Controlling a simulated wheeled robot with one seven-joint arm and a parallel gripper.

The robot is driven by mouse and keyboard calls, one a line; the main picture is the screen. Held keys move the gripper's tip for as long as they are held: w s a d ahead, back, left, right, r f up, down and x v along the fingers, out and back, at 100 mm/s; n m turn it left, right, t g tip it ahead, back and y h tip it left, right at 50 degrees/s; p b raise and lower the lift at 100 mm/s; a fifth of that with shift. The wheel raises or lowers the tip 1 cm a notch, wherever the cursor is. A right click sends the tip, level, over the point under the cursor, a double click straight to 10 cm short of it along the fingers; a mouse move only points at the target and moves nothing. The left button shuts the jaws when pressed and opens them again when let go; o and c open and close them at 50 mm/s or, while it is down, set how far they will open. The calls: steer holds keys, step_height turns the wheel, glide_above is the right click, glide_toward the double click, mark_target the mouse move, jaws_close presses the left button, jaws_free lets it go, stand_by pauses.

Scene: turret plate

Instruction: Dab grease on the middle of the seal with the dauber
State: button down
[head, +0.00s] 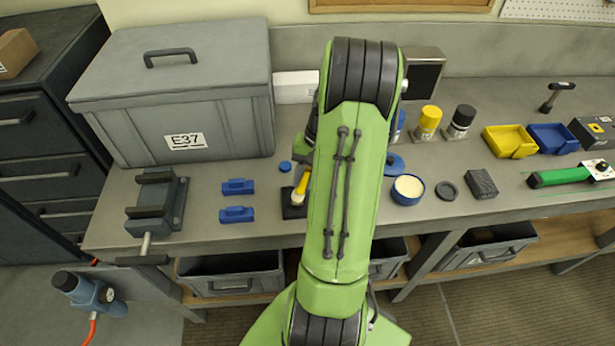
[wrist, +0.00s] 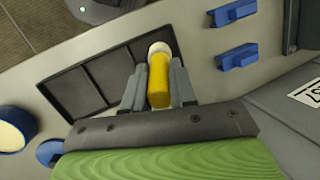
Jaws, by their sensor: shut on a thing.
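My gripper (wrist: 158,88) is shut on the yellow dauber (wrist: 158,80), whose pale round end points away from the jaws. In the head view the dauber (head: 302,183) shows just left of my arm, at a dark tray (head: 288,211). The wrist view shows this tray (wrist: 70,73) as a black frame with flat compartments beside and beneath the jaws. I cannot tell whether the dauber touches anything. An open blue tin of cream-coloured grease (head: 408,189) stands right of my arm. A dark round piece (head: 447,190) lies beside it; I cannot tell whether it is the seal.
Two blue blocks (head: 237,187) and a vise (head: 157,203) are on the left of the bench, before a grey lidded box (head: 180,95). My arm hides the bench's middle.

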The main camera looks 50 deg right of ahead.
mark_target(305, 171)
steer(key=shift+w+d+r+p, duration=0.1)
steer(key=shift+r+p, duration=0.25)
steer(key=shift+r, duration=0.35)
step_height(305, 171, up, 2)
steer(key=shift+r+p, duration=0.15)
steer(key=shift+p, duration=0.9)
steer(key=shift+r+p, duration=0.7)
steer(key=shift+r, duration=0.05)
steer(key=shift+f, duration=0.1)
